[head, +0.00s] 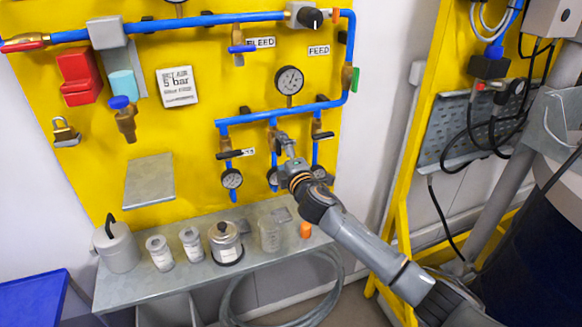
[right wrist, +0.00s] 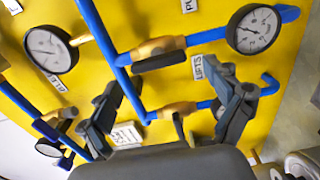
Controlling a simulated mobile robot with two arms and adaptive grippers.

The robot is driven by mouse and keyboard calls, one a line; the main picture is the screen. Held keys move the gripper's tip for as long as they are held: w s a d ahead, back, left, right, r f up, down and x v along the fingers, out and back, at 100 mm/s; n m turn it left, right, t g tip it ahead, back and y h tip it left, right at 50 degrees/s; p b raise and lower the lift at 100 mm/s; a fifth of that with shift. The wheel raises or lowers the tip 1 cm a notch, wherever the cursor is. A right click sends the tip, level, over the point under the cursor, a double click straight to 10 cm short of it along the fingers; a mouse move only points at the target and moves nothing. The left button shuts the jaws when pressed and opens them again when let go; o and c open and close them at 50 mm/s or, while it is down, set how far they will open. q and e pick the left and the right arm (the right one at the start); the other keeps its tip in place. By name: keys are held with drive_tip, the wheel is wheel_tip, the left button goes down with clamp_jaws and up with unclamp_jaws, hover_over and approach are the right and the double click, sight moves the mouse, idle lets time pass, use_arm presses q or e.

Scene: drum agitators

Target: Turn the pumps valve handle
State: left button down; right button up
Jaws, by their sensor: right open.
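Several branch valves with dark lever handles hang below the blue manifold pipe (head: 290,112) on the yellow panel. In the right wrist view a cut-off label beginning "PU" (right wrist: 188,5) lies beyond the upper valve handle (right wrist: 160,62). A "LIFTS" label (right wrist: 198,67) lies between that valve and the lower brass valve (right wrist: 178,111). I cannot tell for certain which label belongs to which valve. My right gripper (head: 286,143) is open in front of the middle branch and partly hides it. In the wrist view its fingers (right wrist: 167,80) stand either side of the lower valve; contact is unclear.
Dial gauges (head: 289,80) sit close around the valves. A grey shelf (head: 180,284) below holds jars, a weight (head: 115,247) and an orange cap (head: 306,230). A yellow frame (head: 409,150) and a dark drum (head: 535,240) stand to the right.

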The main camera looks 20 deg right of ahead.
drive_tip(key=s, duration=0.9)
drive_tip(key=shift+s+d, duration=0.2)
drive_tip(key=s+f+m+g+h, duration=0.2)
drive_tip(key=s+f+m+g, duration=0.65)
drive_tip(key=s+f, duration=0.7)
drive_tip(key=s+a+f+m+g+y, duration=0.1)
drive_tip(key=s+f+m+g, duration=0.25)
drive_tip(key=s, duration=0.85)
drive_tip(key=s+a+f+m+g+y, duration=0.1)
drive_tip(key=s+f+m+g, duration=0.3)
drive_tip(key=s, duration=0.8)
wheel_tip(320, 180, down, 27)
drive_tip(key=s+b, duration=0.1)
drive_tip(key=b, duration=0.1)
drive_tip(key=s+d+f+g+b, duration=0.1)
drive_tip(key=s+d+f, duration=0.2)
drive_tip(key=s+f, duration=1.4)
drive_tip(key=shift+f+h+b, duration=0.3)
drive_tip(key=shift+f+b, duration=0.05)
